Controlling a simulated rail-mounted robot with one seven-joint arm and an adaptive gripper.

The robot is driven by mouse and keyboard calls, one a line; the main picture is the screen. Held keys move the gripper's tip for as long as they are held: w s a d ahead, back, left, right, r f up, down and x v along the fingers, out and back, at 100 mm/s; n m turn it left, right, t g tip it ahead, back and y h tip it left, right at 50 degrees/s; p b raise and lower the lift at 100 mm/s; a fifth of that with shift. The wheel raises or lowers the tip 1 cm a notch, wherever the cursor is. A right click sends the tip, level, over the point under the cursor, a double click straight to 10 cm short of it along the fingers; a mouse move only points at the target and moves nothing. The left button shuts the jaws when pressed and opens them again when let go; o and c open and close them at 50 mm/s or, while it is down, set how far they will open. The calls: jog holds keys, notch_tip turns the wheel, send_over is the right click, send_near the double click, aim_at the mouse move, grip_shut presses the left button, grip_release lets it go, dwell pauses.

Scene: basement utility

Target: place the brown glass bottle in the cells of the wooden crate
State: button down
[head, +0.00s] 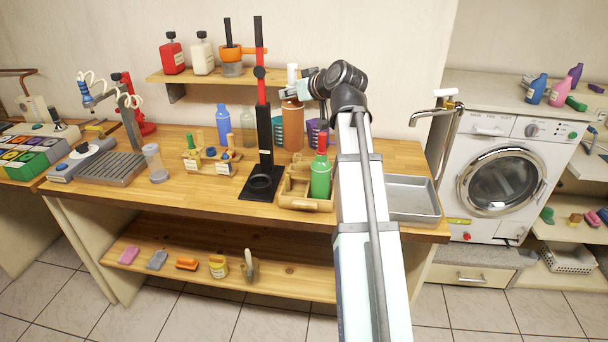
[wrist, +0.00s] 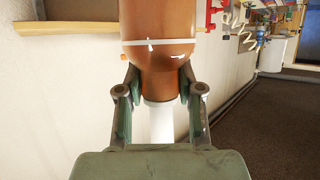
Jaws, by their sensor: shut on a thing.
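The brown glass bottle (head: 292,128) with a white cap stands upright in the head view, behind the wooden crate (head: 305,204). My gripper (head: 296,91) is shut on the upper part of the bottle, just below the cap. In the wrist view the brown bottle (wrist: 158,60) sits between both fingers of my gripper (wrist: 158,100), with its white cap towards the camera. I cannot tell if the bottle's base touches the table. The crate holds a green bottle (head: 320,178) at its right side. My arm hides part of the area to the right.
A black stand with a red top (head: 263,120) rises left of the crate. A grey metal tray (head: 411,198) lies right of my arm. Teal and purple holders stand behind the bottle, with a blue bottle (head: 223,125) to the left. A wall shelf (head: 205,75) hangs above.

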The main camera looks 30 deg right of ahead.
notch_tip(320, 180, down, 19)
jog(key=p, duration=0.3)
dwell(0.5)
jog(key=shift+f, duration=0.2)
jog(key=c, duration=1)
grip_release()
jog(key=b+v, duration=0.2)
jog(key=v, duration=1)
jog(key=shift+r, duration=0.15)
